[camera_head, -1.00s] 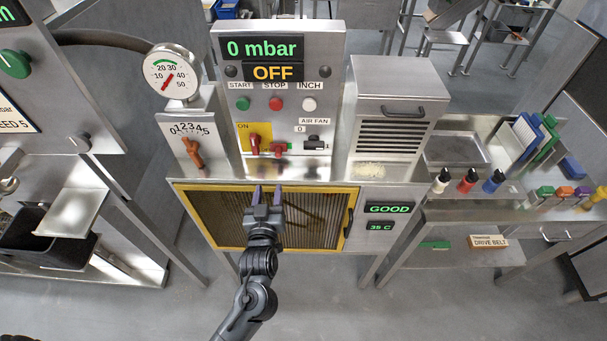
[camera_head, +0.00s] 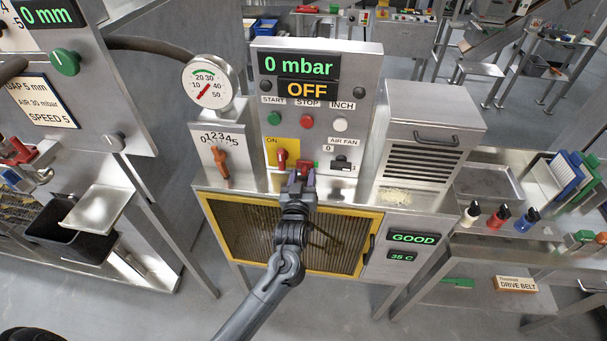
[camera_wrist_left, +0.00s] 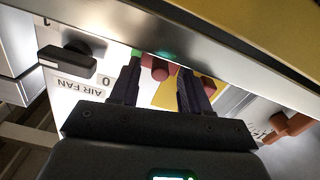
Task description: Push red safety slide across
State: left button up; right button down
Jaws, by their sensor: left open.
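The small red slide (camera_head: 306,164) sits low on the upright control panel (camera_head: 345,115), right of a red lever on a yellow ON plate (camera_head: 291,147). A bit of green shows beside the slide. My left gripper (camera_head: 302,176) is open, with its fingertips just below and in front of the slide, which they partly hide. In the left wrist view, the open fingers (camera_wrist_left: 160,65) point at the panel and red parts show between them. I cannot tell from that view which red part is the slide, or whether a finger touches it. My right gripper is not in view.
The black air fan switch (camera_head: 342,162) is right of the slide. A pressure gauge (camera_head: 209,83) and an orange-red dial handle (camera_head: 222,168) are to the left. A louvred metal box (camera_head: 430,130) stands to the right. A yellow-framed filter door (camera_head: 250,240) is below.

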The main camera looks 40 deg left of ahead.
pick_arm(q)
jog(key=shift+w+a, duration=0.2)
jog(key=shift+w, duration=0.2)
grip_shut()
